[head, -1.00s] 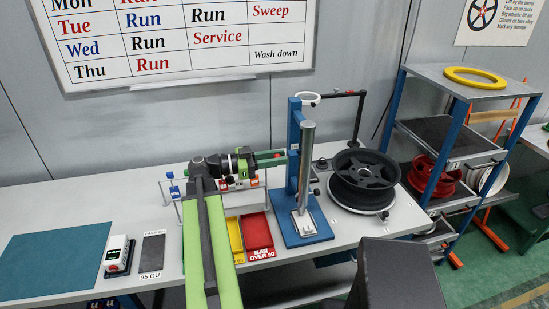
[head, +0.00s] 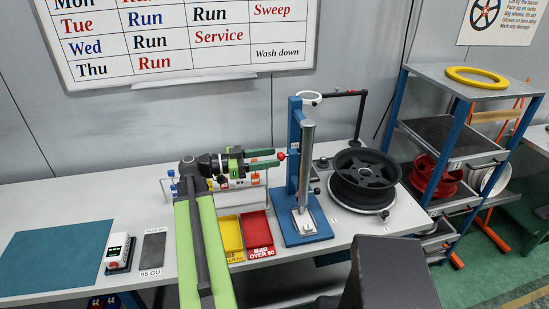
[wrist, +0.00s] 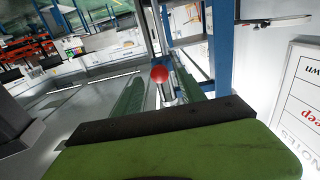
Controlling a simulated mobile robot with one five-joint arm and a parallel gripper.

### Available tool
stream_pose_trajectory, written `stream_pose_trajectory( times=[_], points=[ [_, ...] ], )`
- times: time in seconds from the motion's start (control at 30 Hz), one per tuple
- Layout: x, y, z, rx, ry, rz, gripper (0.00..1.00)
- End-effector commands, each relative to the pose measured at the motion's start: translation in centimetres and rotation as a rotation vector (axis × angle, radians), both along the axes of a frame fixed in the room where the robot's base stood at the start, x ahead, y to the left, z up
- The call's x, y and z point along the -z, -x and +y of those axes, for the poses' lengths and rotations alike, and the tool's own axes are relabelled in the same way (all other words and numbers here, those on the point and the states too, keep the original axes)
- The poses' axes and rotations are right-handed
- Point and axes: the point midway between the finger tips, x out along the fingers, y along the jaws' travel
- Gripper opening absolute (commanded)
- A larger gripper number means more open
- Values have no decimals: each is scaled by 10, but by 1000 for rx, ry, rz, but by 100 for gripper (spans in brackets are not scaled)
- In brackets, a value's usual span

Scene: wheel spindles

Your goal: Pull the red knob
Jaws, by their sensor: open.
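The red knob (head: 281,156) is a small ball at the left side of the blue upright stand (head: 295,170). In the wrist view the red knob (wrist: 160,73) sits at the end of a short silver shaft (wrist: 168,93), in the gap between my green fingers. My gripper (head: 276,158) is open and points right at the stand, with its fingertips close to the knob. The wrist view also shows my gripper (wrist: 163,82) with a finger on each side. I cannot tell whether either finger touches the knob.
A black wheel (head: 366,175) lies on the bench to the right of the stand. A yellow tray (head: 230,235) and a red tray (head: 257,232) lie below my gripper. A shelf rack (head: 447,135) stands further right.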

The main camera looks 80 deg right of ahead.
Motion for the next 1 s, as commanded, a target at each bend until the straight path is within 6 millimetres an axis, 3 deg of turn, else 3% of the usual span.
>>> stream_pose_trajectory(
  times=[0.3, 0.5, 0.7, 1.0],
  points=[
    [0, -86, 30, -5, 0, -1, 47],
    [0, -127, 46, -4, 0, -1, 47],
    [0, -142, 53, -1, 0, -1, 47],
    [0, -143, 54, -1, 0, -1, 47]
  ],
)
